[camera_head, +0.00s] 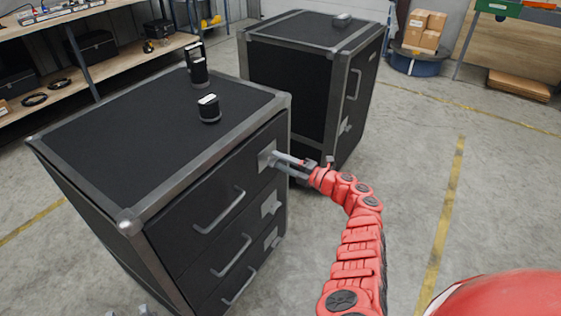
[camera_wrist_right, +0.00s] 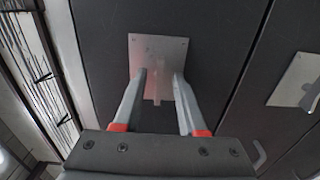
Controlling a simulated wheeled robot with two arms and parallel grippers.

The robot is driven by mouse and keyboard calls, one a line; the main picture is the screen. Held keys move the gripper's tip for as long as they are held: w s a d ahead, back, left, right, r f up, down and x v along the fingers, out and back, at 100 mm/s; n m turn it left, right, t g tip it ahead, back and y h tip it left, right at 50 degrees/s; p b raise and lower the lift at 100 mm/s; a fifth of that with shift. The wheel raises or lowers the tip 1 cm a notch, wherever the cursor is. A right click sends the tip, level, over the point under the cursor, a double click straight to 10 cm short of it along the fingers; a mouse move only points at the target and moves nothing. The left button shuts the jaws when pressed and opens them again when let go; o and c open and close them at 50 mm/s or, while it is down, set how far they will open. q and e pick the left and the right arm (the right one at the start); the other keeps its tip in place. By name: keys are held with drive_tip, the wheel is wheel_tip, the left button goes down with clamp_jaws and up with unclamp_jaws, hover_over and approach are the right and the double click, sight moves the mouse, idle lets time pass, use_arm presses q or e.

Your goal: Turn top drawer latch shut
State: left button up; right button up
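The black drawer cabinet (camera_head: 160,110) has three drawers with grey bar handles. The top drawer (camera_head: 215,205) looks flush with its front. Its latch plate (camera_head: 265,157) is at the right end; in the right wrist view the plate (camera_wrist_right: 158,50) is silver with a thin latch lever (camera_wrist_right: 157,88) pointing down in that picture. My right gripper (camera_head: 279,160) is at this latch. Its fingers (camera_wrist_right: 158,82) are apart, one on each side of the lever, with gaps showing. My left gripper (camera_head: 130,311) barely shows at the bottom edge, its grey tips apart.
The middle latch (camera_head: 271,203) and bottom latch (camera_head: 272,238) sit below. A second black cabinet (camera_head: 300,75) stands close behind. Small black items (camera_head: 208,108) are on the near cabinet's top. Shelves (camera_head: 90,50) line the left back. Floor at right is clear.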

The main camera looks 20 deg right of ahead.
drive_tip(key=v, duration=1.7)
drive_tip(key=shift+s+d, duration=0.2)
